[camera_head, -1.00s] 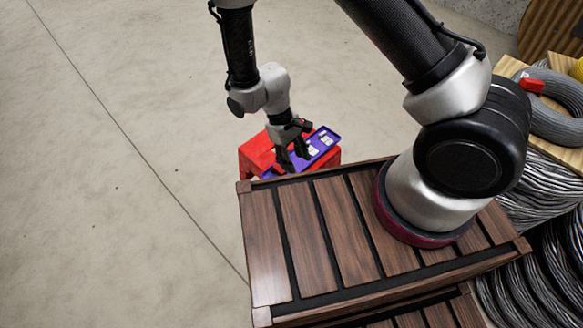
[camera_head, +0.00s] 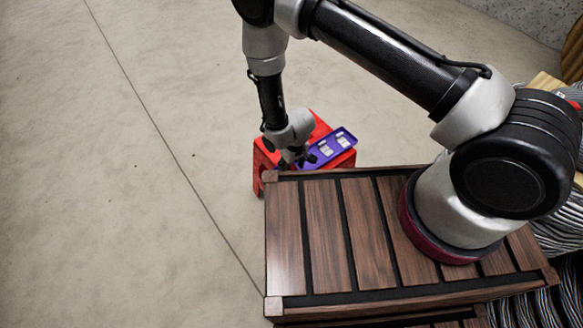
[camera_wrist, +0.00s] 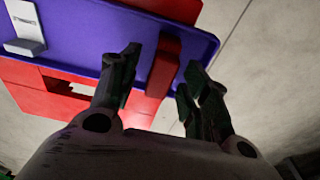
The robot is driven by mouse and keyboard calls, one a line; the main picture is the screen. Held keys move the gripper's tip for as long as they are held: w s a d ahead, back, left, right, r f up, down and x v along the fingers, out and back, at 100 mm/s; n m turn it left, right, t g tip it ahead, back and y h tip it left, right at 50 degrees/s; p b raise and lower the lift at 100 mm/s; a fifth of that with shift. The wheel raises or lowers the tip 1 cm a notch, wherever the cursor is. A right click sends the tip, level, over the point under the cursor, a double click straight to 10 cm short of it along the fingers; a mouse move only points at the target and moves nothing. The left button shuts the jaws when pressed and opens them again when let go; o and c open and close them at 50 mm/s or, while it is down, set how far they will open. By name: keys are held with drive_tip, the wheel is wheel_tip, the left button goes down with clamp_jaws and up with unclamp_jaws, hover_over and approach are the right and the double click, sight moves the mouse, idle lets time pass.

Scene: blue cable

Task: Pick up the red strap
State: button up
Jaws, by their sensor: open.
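A red strap (camera_wrist: 163,68), seen as a dark red upright block, is on the purple tray (camera_wrist: 85,45) in the wrist view. My gripper (camera_wrist: 160,78) is open, with one finger on each side of the strap. I cannot tell whether either finger touches it. In the head view my gripper (camera_head: 293,160) is low at the near left end of the purple tray (camera_head: 343,138); the strap is hidden there behind the gripper and arm.
The tray lies on a red stool (camera_head: 262,165) and also holds white pieces (camera_head: 326,149). My slatted wooden top stands close in front of the stool. Grey cable coils (camera_head: 565,220) are at the right. The floor at the left is clear.

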drive_tip(key=shift+f, duration=0.6)
drive_tip(key=c, duration=0.8)
drive_tip(key=shift+r, duration=0.1)
